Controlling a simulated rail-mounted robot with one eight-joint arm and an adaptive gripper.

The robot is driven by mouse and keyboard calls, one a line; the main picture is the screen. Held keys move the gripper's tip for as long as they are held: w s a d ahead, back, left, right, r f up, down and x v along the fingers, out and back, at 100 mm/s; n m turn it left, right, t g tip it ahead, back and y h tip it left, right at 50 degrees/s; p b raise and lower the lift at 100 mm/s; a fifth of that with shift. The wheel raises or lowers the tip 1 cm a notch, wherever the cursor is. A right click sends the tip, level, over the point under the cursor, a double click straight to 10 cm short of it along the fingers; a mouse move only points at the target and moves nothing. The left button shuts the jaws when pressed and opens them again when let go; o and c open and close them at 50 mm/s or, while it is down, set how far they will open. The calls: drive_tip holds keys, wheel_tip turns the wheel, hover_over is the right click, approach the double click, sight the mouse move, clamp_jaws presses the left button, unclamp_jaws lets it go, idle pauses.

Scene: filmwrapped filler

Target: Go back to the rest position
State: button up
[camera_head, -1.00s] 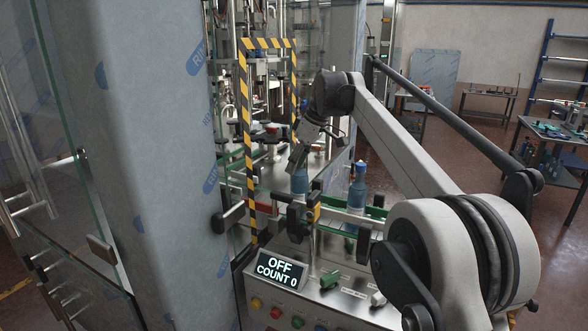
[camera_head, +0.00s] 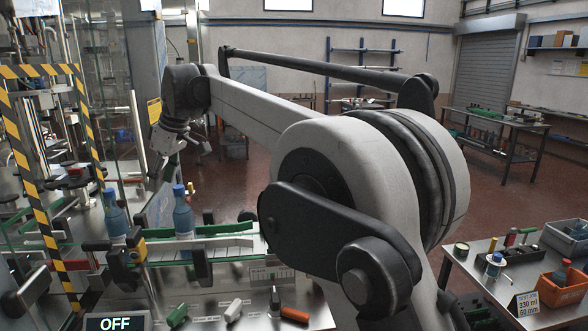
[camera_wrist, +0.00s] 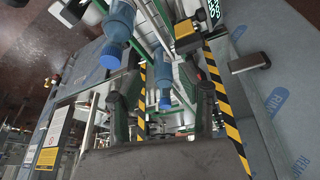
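My gripper (camera_head: 190,148) hangs in the air above the filler line in the head view, small and partly turned away. In the wrist view its two dark fingers (camera_wrist: 157,100) stand apart with no object gripped between them. Two blue-capped bottles stand upright on the line: one nearer the right (camera_head: 183,212) and one to its left (camera_head: 115,215). In the wrist view one bottle (camera_wrist: 118,30) is large at the top. The other (camera_wrist: 163,97) shows beyond the gap between the fingers.
A black-and-yellow striped frame (camera_head: 88,130) borders the machine at left. The green-edged conveyor (camera_head: 222,228) crosses below the arm. A display reading OFF (camera_head: 115,323) is at the lower left. A side table (camera_head: 470,262) with an orange bin (camera_head: 563,287) stands right. Red floor lies behind.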

drive_tip(key=s+d+m+t+b, duration=0.1)
drive_tip(key=s+d+m, duration=0.2)
drive_tip(key=d, duration=0.8)
drive_tip(key=s+d+m+t+h+b, duration=0.15)
drive_tip(key=s+d, duration=0.25)
drive_tip(key=d, duration=0.6)
drive_tip(key=s+d+m+t, duration=0.1)
drive_tip(key=s+d+m, duration=0.25)
drive_tip(key=d, duration=0.75)
drive_tip(key=s+d+f+m+t+h+b, duration=0.2)
drive_tip(key=s+d+f+m, duration=0.6)
drive_tip(key=s+d+f, duration=1.2)
drive_tip(key=shift+s+d+f+t+h+b, duration=0.2)
drive_tip(key=shift+s+d+t+h+b, duration=0.25)
drive_tip(key=shift+s, duration=0.45)
drive_tip(key=shift+d, duration=0.1)
